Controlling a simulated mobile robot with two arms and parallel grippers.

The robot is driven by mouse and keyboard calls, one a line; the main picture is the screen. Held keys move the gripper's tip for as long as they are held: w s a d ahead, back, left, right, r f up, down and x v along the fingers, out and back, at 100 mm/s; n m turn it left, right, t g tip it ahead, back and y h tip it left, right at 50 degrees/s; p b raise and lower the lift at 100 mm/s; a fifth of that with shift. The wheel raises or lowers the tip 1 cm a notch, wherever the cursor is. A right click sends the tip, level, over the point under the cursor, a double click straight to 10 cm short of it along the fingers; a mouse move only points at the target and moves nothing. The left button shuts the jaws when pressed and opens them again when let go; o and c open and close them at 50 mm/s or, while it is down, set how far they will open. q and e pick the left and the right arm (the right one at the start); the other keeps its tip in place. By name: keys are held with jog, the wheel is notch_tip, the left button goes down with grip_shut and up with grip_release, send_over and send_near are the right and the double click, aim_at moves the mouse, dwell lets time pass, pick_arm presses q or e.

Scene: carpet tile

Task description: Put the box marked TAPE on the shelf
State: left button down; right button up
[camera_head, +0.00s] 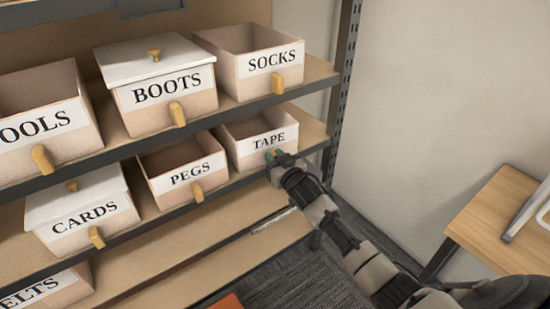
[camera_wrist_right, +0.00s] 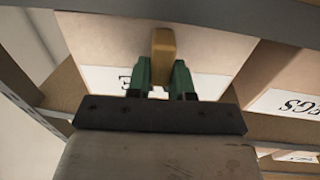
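The open box marked TAPE (camera_head: 253,146) stands on the middle shelf board (camera_head: 312,130), at its right end. It sits upright beside the PEGS box, and no contents can be made out. My right gripper (camera_head: 274,156) is at the front of the TAPE box. In the right wrist view its green fingers (camera_wrist_right: 162,78) are on both sides of the wooden handle (camera_wrist_right: 163,45) and appear closed on it, with the box front (camera_wrist_right: 105,40) behind. Part of the label is hidden by the fingers. My left gripper is not in view.
The PEGS box (camera_head: 184,170) is directly left, then the lidded CARDS box (camera_head: 75,215). SOCKS (camera_head: 258,60) and BOOTS (camera_head: 160,90) boxes stand on the board above. A metal upright (camera_head: 343,85) bounds the right. A wooden table (camera_head: 490,215) is at right.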

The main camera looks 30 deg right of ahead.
jog(key=o, duration=0.5)
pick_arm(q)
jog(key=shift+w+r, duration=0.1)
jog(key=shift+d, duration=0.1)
pick_arm(e)
jog(key=shift+s, duration=0.1)
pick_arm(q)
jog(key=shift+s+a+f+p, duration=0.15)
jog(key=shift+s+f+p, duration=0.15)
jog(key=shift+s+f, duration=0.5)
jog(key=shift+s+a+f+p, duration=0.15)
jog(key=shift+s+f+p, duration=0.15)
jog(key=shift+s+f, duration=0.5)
pick_arm(e)
jog(key=s, duration=1)
jog(key=shift+s+d, duration=0.2)
jog(key=shift+s, duration=0.1)
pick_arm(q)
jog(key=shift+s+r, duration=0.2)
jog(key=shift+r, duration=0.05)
